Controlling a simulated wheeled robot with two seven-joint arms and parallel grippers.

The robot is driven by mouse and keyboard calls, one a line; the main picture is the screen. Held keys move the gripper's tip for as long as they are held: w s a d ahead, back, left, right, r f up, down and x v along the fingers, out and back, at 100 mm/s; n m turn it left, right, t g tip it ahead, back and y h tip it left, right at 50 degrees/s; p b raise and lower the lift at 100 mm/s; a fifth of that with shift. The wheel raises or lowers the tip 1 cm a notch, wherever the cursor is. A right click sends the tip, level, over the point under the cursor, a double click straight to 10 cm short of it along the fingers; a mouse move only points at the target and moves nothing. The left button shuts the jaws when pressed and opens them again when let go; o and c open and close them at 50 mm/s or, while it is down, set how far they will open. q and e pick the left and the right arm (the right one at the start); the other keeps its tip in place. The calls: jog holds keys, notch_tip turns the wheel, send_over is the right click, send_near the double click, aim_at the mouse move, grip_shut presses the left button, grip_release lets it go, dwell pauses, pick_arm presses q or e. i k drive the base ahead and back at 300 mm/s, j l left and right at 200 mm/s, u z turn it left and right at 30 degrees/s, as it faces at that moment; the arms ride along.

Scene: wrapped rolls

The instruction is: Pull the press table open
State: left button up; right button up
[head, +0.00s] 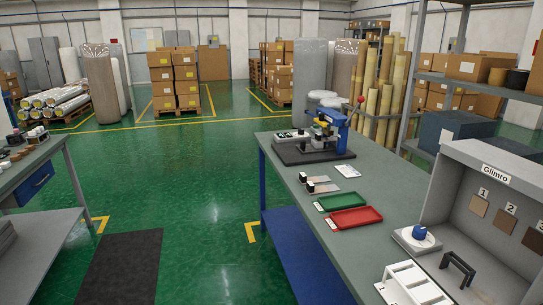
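A blue press (338,121) with a red knob (361,99) on its lever stands at the far end of the grey-green bench (385,190). Yellow and grey parts show at its front. The press stands on a black base plate (290,155). A light grey plate (288,134) with small dark round parts lies on the base to the left of the press. It is too small to tell whether this is the press table or how far out it sits. Neither of my grippers is in view.
A red tray (355,219) and green tray (341,201) lie mid-bench. A grey booth (455,160) with a black handle (457,270) and a white rack (412,285) occupy the near right. Green floor is free left of the bench, around a dark mat (118,268).

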aim_at(313, 147)
jog(key=i+j+u, duration=0.25)
jog(key=i, duration=0.5)
jog(key=i+u, duration=0.25)
jog(key=i, duration=0.55)
jog(key=i+z, duration=0.2)
jog(key=i, duration=0.4)
jog(key=i+j+z, duration=0.15)
jog(key=i, duration=0.4)
jog(key=i+j+z, duration=0.2)
jog(key=i, duration=0.35)
jog(key=i+j+z, duration=0.7)
jog(key=i, duration=0.1)
